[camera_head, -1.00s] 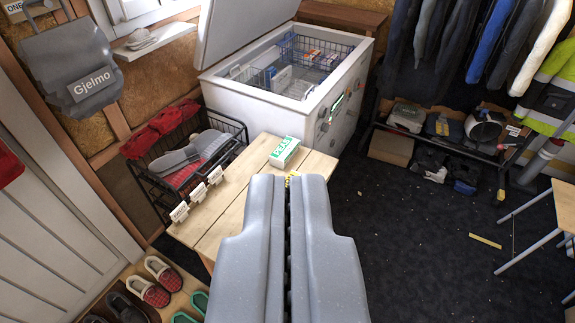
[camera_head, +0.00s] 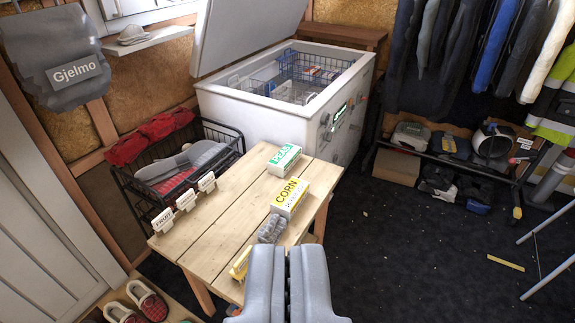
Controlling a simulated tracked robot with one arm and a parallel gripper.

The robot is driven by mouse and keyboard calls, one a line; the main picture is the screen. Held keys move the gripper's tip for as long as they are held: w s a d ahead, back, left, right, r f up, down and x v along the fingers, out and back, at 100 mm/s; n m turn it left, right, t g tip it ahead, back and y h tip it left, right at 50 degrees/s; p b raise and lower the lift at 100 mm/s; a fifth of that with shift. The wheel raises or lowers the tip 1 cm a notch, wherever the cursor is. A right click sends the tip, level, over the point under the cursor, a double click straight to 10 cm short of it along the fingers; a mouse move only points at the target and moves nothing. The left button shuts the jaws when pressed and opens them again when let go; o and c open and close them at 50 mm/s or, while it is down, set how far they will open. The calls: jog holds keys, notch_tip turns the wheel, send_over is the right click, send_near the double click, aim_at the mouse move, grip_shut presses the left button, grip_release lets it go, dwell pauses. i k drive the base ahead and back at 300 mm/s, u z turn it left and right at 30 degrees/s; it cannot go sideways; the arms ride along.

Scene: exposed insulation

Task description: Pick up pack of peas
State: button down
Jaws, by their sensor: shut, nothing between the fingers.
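The pack of peas (camera_head: 284,158) is a white and green box marked PEAS. It lies near the far right edge of the wooden table (camera_head: 225,215), by the open freezer. My gripper (camera_head: 287,250) is at the bottom middle, with its grey fingers shut and empty. It is apart from the peas, and the corn box shows between them in the picture.
A yellow and white corn box (camera_head: 290,197), a grey item (camera_head: 271,228) and a yellow item (camera_head: 240,263) are on the table. Small labels (camera_head: 187,199) stand along its left edge. An open chest freezer (camera_head: 240,118) stands behind. Dark floor (camera_head: 420,250) to the right is mostly clear.

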aim_at(279, 165)
jog(key=z, duration=0.15)
jog(key=i, duration=1.7)
jog(key=u, duration=0.25)
